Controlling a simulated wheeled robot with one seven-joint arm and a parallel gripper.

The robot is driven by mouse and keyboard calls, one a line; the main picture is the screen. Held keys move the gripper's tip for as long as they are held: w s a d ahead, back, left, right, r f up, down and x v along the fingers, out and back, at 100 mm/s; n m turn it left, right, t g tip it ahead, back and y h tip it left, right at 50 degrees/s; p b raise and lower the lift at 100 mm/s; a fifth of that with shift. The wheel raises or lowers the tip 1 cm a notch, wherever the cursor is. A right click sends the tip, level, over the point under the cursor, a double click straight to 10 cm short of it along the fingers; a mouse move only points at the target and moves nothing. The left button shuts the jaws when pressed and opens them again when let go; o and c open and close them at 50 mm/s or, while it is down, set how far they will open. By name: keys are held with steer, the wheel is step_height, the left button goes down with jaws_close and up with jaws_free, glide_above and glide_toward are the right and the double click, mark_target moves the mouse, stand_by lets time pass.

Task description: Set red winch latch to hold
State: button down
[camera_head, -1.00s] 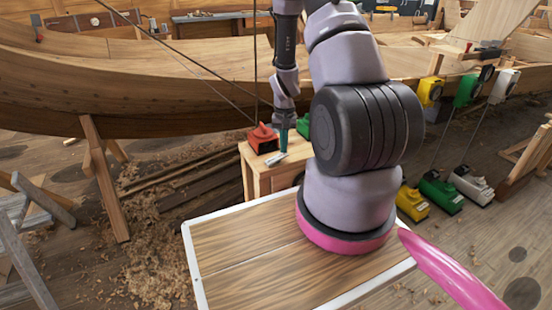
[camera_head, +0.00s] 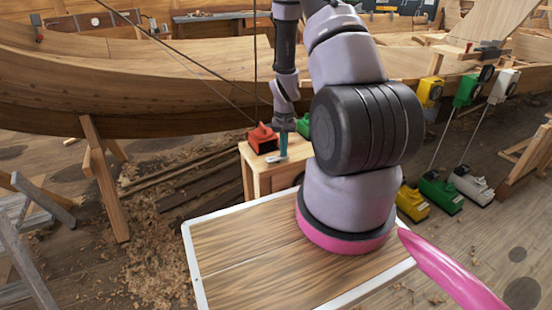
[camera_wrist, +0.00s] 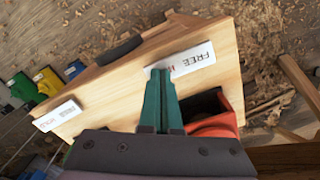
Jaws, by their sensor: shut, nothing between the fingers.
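The red winch (camera_head: 262,138) stands on a small wooden bench (camera_head: 253,176) beside the boat hull. In the wrist view part of the red winch (camera_wrist: 213,124) shows right of my fingers, with a dark part next to it. A white label plate (camera_wrist: 193,58) reading FREE lies on the bench at my fingertips; a red mark on it is partly covered. My gripper (camera_wrist: 160,76) has its teal fingers shut together, pointing down over the plate. In the head view my gripper (camera_head: 283,145) is just right of the red winch. I cannot make out the latch lever or its position.
A green winch (camera_head: 303,125) is partly behind my arm. A second label plate (camera_wrist: 57,115) lies at the bench's other end. Yellow (camera_head: 412,203), green (camera_head: 441,193) and white (camera_head: 472,185) units stand on the floor at right. Ropes run up from the bench area.

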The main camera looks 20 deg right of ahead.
steer(key=shift+r, duration=3.45)
